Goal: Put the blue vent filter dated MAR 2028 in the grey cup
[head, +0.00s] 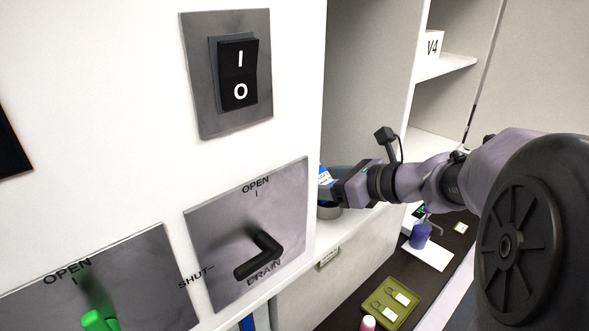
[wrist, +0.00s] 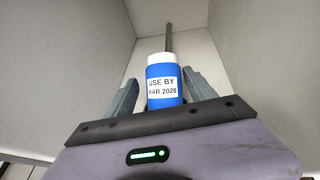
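The blue vent filter (wrist: 164,98) has a pale cap and a white label reading "USE BY MAR 2028". In the wrist view it stands upright between the two fingers of my gripper (wrist: 160,88). A gap shows at its left side, and the right finger looks very close to it. The fingers look apart and not closed on it. In the head view my gripper (head: 335,183) is in the recess, with a bit of the blue filter (head: 324,173) showing beside it. The grey cup (head: 329,212) is just below, partly hidden. I cannot tell whether the filter's base is inside it.
A white panel with a power switch (head: 239,75) and a black drain handle (head: 257,257) stands left of the recess. Shelves with a V4 box (head: 432,46) are behind.

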